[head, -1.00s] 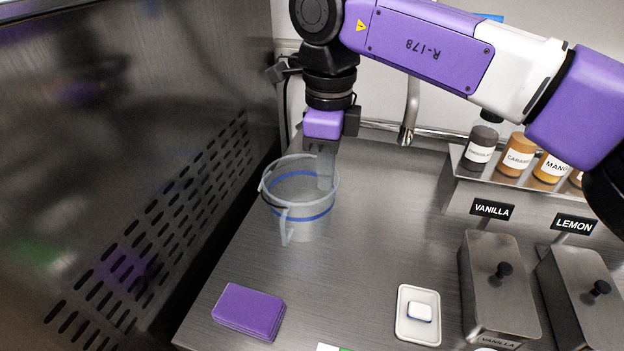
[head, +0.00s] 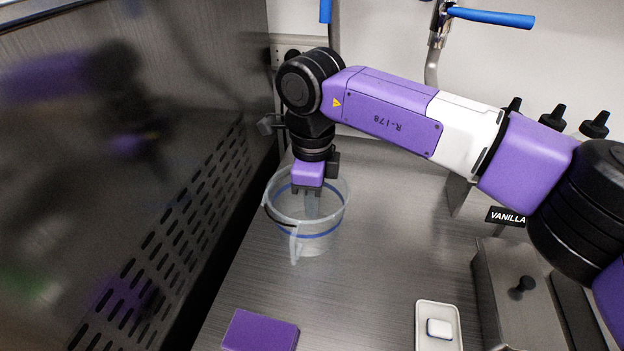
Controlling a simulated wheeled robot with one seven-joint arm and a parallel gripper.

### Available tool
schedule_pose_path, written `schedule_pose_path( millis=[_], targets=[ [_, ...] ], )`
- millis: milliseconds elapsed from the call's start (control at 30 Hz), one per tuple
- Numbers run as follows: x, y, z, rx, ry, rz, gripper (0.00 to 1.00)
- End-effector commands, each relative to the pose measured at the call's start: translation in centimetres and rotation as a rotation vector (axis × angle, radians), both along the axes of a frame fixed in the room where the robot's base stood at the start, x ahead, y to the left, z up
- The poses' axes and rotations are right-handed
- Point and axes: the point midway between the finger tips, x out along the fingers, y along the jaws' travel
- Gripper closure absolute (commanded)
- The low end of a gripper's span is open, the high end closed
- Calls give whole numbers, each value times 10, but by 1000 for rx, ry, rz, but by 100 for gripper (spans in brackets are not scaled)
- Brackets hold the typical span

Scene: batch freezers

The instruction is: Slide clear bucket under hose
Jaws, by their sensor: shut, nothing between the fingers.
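The clear bucket (head: 325,237), with a blue band and a handle toward the front, stands upright on the steel counter, close to the dark steel panel on the left. My gripper (head: 311,208) points down at the bucket, its fingers overlapping the bucket's opening. The fingers are shut with nothing between them. I cannot tell whether they touch the bucket wall. A metal spout (head: 433,68) with a blue lever (head: 490,17) rises at the back wall, right of the bucket, its lower end hidden behind my arm.
A slotted steel panel (head: 165,240) borders the counter on the left. A lidded steel container (head: 515,290) stands at the right. The middle of the counter (head: 400,220) is bare.

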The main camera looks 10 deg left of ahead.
Motion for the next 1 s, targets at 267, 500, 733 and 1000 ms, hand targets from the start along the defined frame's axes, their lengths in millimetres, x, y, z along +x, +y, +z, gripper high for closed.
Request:
schedule_pose_path(
  millis=[267, 500, 733, 1000],
  targets=[
    [0, -34, 1, 1, 0, -1, 100],
    [1, -40, 0, 1, 0, 1, 100],
    [1, -41, 0, 0, 0, 0, 100],
    [3, -86, -1, -1, -2, -3, 100]
  ],
)
